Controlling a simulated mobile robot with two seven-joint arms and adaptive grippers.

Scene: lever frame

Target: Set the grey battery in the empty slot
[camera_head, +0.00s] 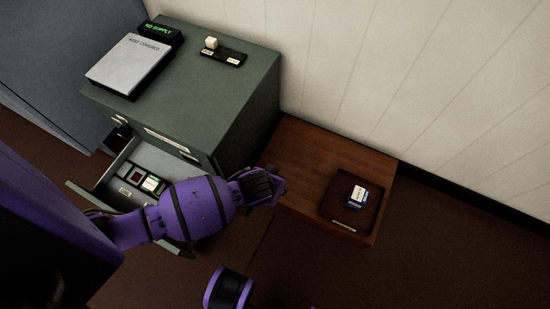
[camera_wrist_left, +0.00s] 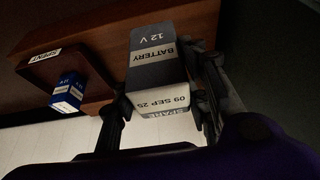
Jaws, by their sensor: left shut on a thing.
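The grey battery (camera_wrist_left: 158,62), labelled "BATTERY 12 V", is between the fingers of my left gripper (camera_wrist_left: 163,103) in the left wrist view. In the head view my left gripper (camera_head: 264,186) is to the right of the open drawer, near the wooden table's left edge. The battery is not clearly seen there. The open drawer (camera_head: 112,172) of the green cabinet shows small dark and reddish squares (camera_head: 135,174) and a green-and-white piece (camera_head: 152,184). Which slot is empty is too small to tell. My left forearm hides the drawer's right part.
The green cabinet (camera_head: 215,95) carries a grey panel (camera_head: 128,62), a lit "NO SUPPLY" sign (camera_head: 160,29) and a black base with a white block (camera_head: 211,43). On the wooden table (camera_head: 310,165), a dark tray (camera_head: 340,215) holds a blue-and-white battery (camera_head: 357,196).

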